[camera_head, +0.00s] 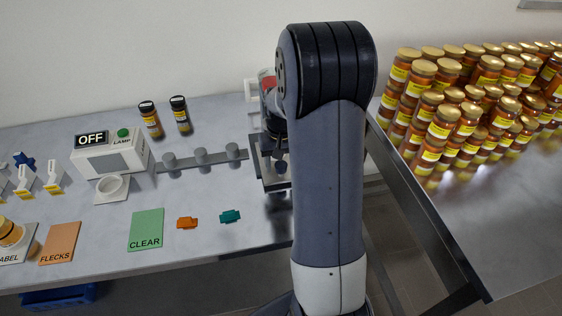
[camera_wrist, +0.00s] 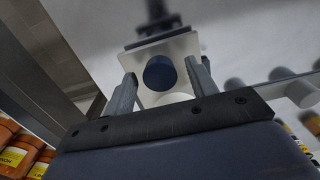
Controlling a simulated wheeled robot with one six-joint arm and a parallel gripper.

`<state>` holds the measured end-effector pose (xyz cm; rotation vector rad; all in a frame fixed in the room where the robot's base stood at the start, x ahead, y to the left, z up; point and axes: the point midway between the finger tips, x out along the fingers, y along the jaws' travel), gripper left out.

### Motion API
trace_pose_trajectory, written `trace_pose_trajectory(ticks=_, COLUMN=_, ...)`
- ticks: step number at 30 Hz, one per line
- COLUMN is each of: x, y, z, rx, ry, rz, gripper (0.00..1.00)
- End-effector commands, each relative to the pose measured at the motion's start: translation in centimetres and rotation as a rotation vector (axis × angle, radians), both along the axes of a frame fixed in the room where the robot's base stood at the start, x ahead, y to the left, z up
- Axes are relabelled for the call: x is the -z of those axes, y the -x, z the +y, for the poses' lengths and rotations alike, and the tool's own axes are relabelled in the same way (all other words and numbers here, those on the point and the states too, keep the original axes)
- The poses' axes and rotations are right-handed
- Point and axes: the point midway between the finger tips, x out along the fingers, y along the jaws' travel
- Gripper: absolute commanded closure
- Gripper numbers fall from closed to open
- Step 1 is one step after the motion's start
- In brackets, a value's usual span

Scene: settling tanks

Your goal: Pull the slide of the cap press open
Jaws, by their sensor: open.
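The cap press (camera_head: 257,166) stands at the right end of the bench, a dark frame partly hidden behind my arm. In the wrist view its slide shows as a pale plate (camera_wrist: 187,44) with a round dark blue knob (camera_wrist: 159,73) on its face. The knob also shows in the head view (camera_head: 281,167). My gripper (camera_wrist: 161,70) is open, with one finger on each side of the knob. I see gaps between the fingers and the knob; whether the knob lies fully between the fingertips in depth I cannot tell.
A rail with several grey posts (camera_head: 201,155) lies left of the press. Further left are a lamp box (camera_head: 112,158) reading OFF, two dark-capped jars (camera_head: 180,115) and a green CLEAR card (camera_head: 146,230). Many gold-lidded jars (camera_head: 437,130) crowd the right table, across a gap.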

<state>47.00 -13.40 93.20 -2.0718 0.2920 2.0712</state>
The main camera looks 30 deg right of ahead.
Motion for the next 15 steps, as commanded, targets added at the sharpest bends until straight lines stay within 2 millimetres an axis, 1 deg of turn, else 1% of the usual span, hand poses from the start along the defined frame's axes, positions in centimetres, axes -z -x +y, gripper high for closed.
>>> trace_pose_trajectory(ticks=2, x=-0.01, y=0.0, z=0.0, rx=0.0, ry=0.0, rz=0.0, gripper=0.47)
trace_pose_trajectory(ticks=15, x=-0.03, y=0.0, z=0.0, rx=0.0, ry=0.0, rz=0.0, gripper=0.83)
